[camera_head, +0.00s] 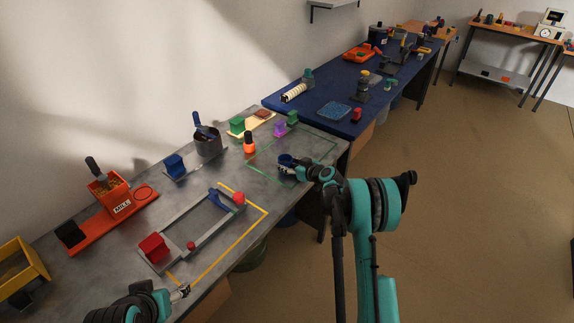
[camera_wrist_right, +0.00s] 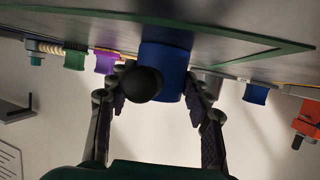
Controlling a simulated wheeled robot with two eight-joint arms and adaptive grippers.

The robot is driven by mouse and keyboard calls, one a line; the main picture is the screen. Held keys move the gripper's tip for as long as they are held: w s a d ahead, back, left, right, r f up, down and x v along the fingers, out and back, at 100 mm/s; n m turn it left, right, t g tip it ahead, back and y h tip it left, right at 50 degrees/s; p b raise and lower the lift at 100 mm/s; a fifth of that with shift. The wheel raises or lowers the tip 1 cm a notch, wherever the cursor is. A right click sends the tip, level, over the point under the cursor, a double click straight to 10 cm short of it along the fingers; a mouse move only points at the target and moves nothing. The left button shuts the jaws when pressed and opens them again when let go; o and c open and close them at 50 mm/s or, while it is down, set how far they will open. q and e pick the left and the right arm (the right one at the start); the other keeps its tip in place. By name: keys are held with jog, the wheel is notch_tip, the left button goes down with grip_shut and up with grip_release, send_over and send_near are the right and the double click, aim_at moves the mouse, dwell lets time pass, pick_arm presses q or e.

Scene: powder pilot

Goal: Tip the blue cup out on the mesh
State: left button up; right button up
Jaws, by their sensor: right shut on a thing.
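The blue cup (camera_wrist_right: 168,62) is between the fingers of my right gripper (camera_wrist_right: 155,98) in the right wrist view, where the table shows at the top. A dark round thing partly covers the cup there. In the head view the blue cup (camera_head: 285,158) is at the tip of my right gripper (camera_head: 292,165), by the green outline on the grey table. My left gripper (camera_head: 181,292) is low at the front edge, small and unclear. I cannot tell for sure which thing is the mesh; a blue patterned mat (camera_head: 334,110) lies on the blue table, and a yellow-framed box (camera_head: 25,268) stands far left.
Near the cup stand an orange bottle (camera_head: 249,146), a purple block (camera_head: 280,129) and a green block (camera_head: 292,117). The green outline's inside looks mostly clear.

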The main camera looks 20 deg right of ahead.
grip_shut()
jog(key=shift+r+p, duration=1.25)
jog(key=shift+r, duration=1.25)
